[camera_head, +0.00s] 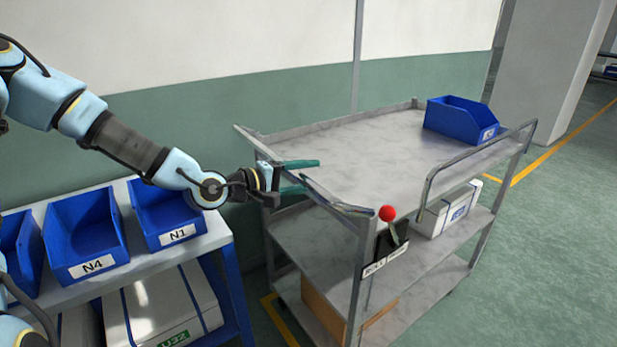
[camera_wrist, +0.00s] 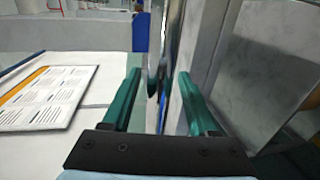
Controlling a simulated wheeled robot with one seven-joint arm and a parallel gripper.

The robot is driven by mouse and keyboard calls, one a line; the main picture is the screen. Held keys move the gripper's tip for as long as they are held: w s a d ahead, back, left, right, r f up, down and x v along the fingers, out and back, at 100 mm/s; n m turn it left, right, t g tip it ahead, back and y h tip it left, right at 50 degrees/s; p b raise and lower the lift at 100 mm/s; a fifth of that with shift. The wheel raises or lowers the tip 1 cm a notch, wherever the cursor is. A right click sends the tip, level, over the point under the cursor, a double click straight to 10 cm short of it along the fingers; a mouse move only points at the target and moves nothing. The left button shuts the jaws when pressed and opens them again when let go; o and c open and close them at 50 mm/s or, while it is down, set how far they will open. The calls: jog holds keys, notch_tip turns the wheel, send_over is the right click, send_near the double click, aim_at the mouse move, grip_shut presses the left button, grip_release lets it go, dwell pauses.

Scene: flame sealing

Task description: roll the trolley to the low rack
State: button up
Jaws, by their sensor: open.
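The trolley (camera_head: 390,150) is a grey metal cart with several shelves, standing by the wall right of centre in the head view. Its near-end handle bar (camera_head: 340,207) runs along the left end of the top shelf. My gripper (camera_head: 312,176) is at this handle, with its teal fingers spread. In the wrist view, a shiny upright metal bar (camera_wrist: 158,55) shows between the open fingers; I cannot tell whether they touch it. A low rack (camera_head: 225,238) with a pale top and blue legs stands at the left, beside the trolley's near end.
Blue bins marked N4 (camera_head: 85,235) and N1 (camera_head: 170,214) stand on the rack, with a white box (camera_head: 160,310) below. The trolley carries a blue bin (camera_head: 460,120), a white box (camera_head: 450,208) and a red-knobbed lever (camera_head: 387,213). Green floor (camera_head: 545,240) is clear at the right.

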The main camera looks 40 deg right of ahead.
jog(key=a, duration=0.2)
jog(key=a+r, duration=0.1)
jog(key=a, duration=0.5)
jog(key=shift+w+a+r, duration=0.2)
jog(key=shift+w+r, duration=0.05)
jog(key=shift+r, duration=0.15)
jog(key=shift+a, duration=0.8)
jog(key=w+a+f+m+t+y, duration=0.15)
jog(key=w+a+f+y, duration=0.3)
jog(key=a, duration=0.45)
jog(key=w+a+f+t+y, duration=0.25)
jog(key=a+f+y, duration=0.3)
jog(key=a, duration=0.35)
jog(key=s+a+r+y, duration=0.2)
jog(key=a+r, duration=0.2)
jog(key=a, duration=0.5)
jog(key=s+a+r+g+y, duration=0.1)
jog(key=s+a+r+y, duration=0.1)
jog(key=a+r, duration=0.3)
jog(key=a+n+y, duration=0.1)
jog(key=a, duration=0.2)
jog(key=shift+a+r+g+y, duration=0.2)
jog(key=shift+a+g+y, duration=0.1)
jog(key=shift+a, duration=0.05)
